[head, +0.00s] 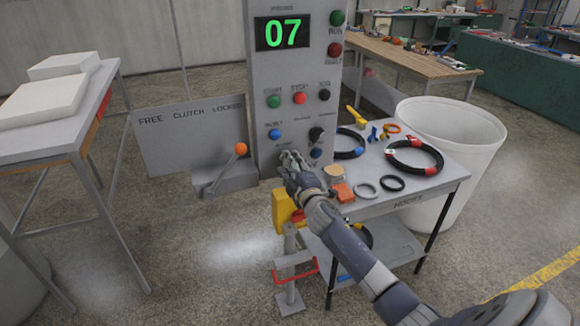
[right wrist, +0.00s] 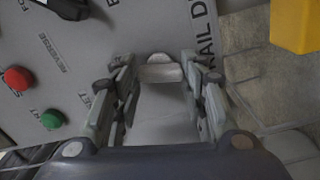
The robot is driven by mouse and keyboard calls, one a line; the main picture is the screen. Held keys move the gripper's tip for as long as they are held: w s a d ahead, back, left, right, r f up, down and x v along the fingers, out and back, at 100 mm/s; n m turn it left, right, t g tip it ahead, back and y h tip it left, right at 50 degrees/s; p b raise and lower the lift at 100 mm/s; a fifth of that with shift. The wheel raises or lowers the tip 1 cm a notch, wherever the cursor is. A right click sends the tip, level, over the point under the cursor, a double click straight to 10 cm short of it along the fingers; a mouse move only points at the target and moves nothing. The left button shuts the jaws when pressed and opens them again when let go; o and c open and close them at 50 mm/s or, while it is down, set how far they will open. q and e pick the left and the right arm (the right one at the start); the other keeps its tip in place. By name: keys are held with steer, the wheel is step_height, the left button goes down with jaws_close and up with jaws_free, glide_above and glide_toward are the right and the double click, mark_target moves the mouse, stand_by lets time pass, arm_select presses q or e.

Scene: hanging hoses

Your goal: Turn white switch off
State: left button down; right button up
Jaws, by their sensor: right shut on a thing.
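The grey control panel (head: 263,95) stands upright ahead of me with a green "07" display. My right gripper (head: 292,160) is at the lower part of the panel face, and it hides the white switch there in the head view. In the right wrist view the white switch (right wrist: 160,73) shows as a pale, short knob on the grey panel. The fingers of my right gripper stand on both sides of it, shut on it. Which way the switch is set cannot be told. My left gripper is not in view.
Close by on the panel are a blue button (head: 275,134), a black knob (head: 317,134) and a red button (head: 299,98). An orange-knobbed lever (head: 240,149) stands left. A hose table (head: 431,190) and white bin (head: 470,130) stand right.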

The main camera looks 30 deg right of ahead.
steer(key=shift+n, duration=1.5)
steer(key=o, duration=1.1)
steer(key=shift+c, duration=0.2)
steer(key=shift+s, duration=0.1)
steer(key=v, duration=1.2)
steer(key=shift+f, duration=0.1)
